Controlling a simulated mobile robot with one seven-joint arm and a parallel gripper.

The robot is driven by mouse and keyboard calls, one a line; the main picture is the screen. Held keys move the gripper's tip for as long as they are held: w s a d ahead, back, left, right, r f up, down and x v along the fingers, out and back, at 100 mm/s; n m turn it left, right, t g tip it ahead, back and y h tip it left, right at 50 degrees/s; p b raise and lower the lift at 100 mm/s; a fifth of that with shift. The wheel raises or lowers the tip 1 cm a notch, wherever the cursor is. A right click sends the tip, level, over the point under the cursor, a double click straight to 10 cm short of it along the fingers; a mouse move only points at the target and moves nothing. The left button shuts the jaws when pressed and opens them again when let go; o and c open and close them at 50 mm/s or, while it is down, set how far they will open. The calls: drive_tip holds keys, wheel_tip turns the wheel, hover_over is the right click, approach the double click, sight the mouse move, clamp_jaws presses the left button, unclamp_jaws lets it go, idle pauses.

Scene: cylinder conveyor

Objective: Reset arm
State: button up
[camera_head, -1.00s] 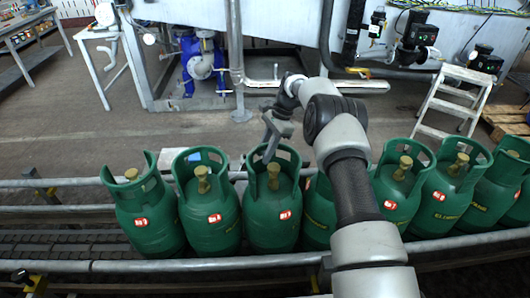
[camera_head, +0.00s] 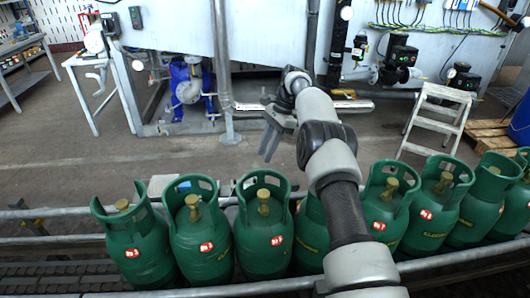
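My arm reaches up from the bottom right of the head view, over the row of green gas cylinders. My gripper (camera_head: 270,146) hangs at its far end, beyond and above the third cylinder from the left (camera_head: 265,236). Its two fingers point down with a narrow gap between them, and nothing shows in the gap. The gripper appears clear of that cylinder's collar. The cylinders stand upright in a line on the conveyor (camera_head: 55,272). My arm partly hides the cylinder (camera_head: 309,236) right of the third.
Metal rails (camera_head: 60,212) run along the conveyor. Past it is open grey floor (camera_head: 90,165). A white step stool (camera_head: 437,120) and a wooden pallet (camera_head: 485,135) stand at the right. A blue pump unit (camera_head: 188,88) and large metal machinery stand behind.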

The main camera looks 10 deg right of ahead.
drive_tip(key=s+r+n+t+h, duration=0.1)
drive_tip(key=s+r+n+t, duration=0.2)
drive_tip(key=r, duration=1.1)
drive_tip(key=s+r+n+h, duration=0.2)
drive_tip(key=s+r+n, duration=0.2)
drive_tip(key=s+r, duration=0.8)
drive_tip(key=s+d+n+t, duration=0.3)
drive_tip(key=s+n, duration=0.1)
drive_tip(key=s, duration=1.2)
drive_tip(key=s+d+f+n+t+h, duration=0.1)
drive_tip(key=s+f, duration=0.2)
drive_tip(key=s, duration=0.3)
drive_tip(key=s+d+f+n, duration=0.1)
drive_tip(key=s+f+n, duration=0.1)
drive_tip(key=s, duration=0.4)
wheel_tip(320, 180, up, 14)
drive_tip(key=p, duration=1.4)
drive_tip(key=shift+w+a+r+p, duration=0.2)
drive_tip(key=shift+w+p, duration=0.1)
drive_tip(key=shift+w, duration=0.1)
